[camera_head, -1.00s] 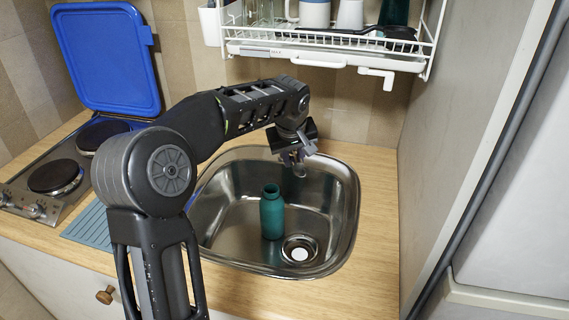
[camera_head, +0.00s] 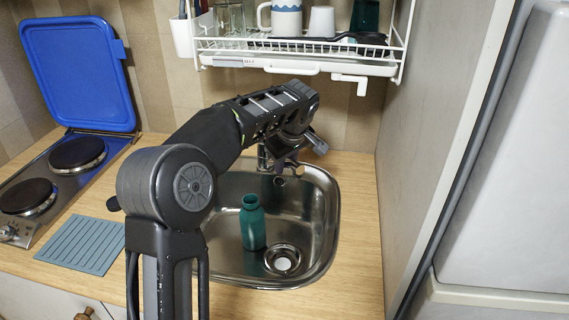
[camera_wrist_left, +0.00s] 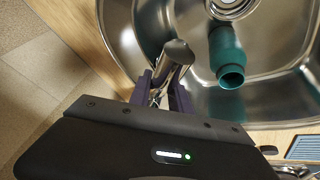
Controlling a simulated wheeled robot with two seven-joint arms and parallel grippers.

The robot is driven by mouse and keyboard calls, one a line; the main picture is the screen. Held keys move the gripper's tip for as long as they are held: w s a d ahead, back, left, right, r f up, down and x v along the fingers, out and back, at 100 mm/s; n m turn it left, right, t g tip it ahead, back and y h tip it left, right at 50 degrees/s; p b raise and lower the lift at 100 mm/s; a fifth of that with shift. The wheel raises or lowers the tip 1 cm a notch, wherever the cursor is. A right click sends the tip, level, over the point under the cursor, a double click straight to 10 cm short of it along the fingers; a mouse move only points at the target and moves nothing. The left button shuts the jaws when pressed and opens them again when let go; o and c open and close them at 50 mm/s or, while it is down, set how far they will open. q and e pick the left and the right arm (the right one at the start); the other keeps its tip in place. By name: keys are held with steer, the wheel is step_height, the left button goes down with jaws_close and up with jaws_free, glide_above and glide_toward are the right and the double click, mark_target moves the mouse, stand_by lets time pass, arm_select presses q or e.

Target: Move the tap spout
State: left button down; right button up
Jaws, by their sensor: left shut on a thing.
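The chrome tap spout (camera_wrist_left: 175,58) shows in the left wrist view, between my left gripper's dark fingers (camera_wrist_left: 162,92). My left gripper (camera_head: 282,164) is shut on the spout at the back of the sink. In the head view the arm hides most of the tap; the spout's end (camera_head: 279,181) shows just below the gripper, over the basin. The steel sink (camera_head: 325,225) lies under it. My right gripper is not in view.
A teal bottle (camera_head: 253,224) stands in the sink beside the drain (camera_head: 283,260). A white dish rack (camera_head: 300,58) hangs above the arm. The hob (camera_head: 52,182) with its raised blue lid (camera_head: 78,72) is at left. Bare counter lies right of the sink.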

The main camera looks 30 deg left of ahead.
arm_select(q)
steer(key=c, duration=1.2)
jaws_free()
steer(key=shift+r, duration=0.1)
steer(key=shift+s+d+r+b, duration=0.25)
steer(key=shift+d+r+b, duration=0.1)
steer(key=shift+r, duration=0.1)
steer(key=s+d+b, duration=0.3)
steer(key=s+d, duration=0.5)
steer(key=shift+s, duration=0.25)
steer(key=shift+c, duration=0.3)
